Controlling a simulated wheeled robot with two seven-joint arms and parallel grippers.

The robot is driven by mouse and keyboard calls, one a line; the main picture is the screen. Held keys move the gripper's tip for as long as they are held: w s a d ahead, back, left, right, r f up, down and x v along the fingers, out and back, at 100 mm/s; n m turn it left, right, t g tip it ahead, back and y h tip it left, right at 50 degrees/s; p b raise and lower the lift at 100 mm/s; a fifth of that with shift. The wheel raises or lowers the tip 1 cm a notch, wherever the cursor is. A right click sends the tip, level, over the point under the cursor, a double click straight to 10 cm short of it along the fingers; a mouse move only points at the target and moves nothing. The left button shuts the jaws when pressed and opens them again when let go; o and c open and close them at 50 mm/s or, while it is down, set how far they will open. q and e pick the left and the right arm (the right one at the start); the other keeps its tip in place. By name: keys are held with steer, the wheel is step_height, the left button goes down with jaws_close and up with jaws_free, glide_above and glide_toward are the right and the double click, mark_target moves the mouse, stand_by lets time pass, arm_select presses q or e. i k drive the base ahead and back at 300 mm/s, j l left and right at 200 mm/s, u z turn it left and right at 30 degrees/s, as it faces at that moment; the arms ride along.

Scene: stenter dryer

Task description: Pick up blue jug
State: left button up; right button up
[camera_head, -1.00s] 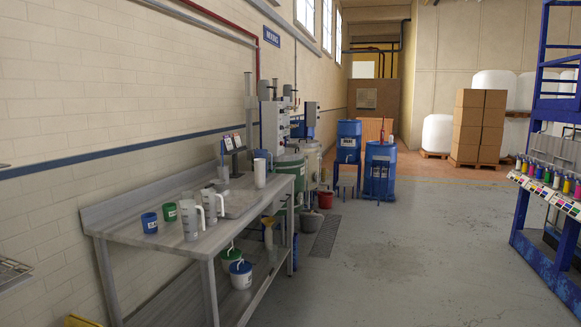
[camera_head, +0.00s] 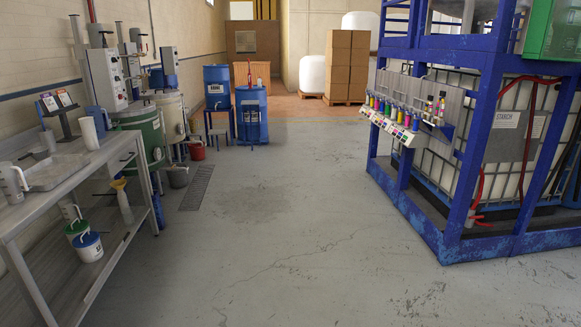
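A blue jug (camera_head: 98,120) stands at the far end of the grey table (camera_head: 70,178), partly hidden behind a white cylinder (camera_head: 88,133). Another blue vessel (camera_head: 158,209) is low beside the table's far leg; I cannot tell its exact shape. Neither of my grippers is in view.
A blue frame (camera_head: 445,215) stands at right. The floor between is clear.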

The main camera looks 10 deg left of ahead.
mark_target(96, 111)
steer(key=i+l+z, duration=0.2)
steer(key=i+l, duration=0.3)
steer(key=i+l+z, duration=0.25)
steer(key=i+l, duration=0.15)
steer(key=i, duration=0.25)
steer(key=i+j+u, duration=0.1)
steer(key=i+u, duration=0.3)
steer(key=i+l+u, duration=0.1)
steer(key=i+u, duration=0.25)
steer(key=i, duration=0.3)
steer(key=i+l+u, duration=0.15)
steer(key=i+u, duration=0.25)
steer(key=i+j+u, duration=0.2)
steer(key=i+u, duration=0.6)
steer(key=i+l+u, duration=0.1)
steer(key=i+u, duration=0.3)
steer(key=i+l+u, duration=0.25)
steer(key=i+u, duration=0.15)
steer(key=i, duration=0.15)
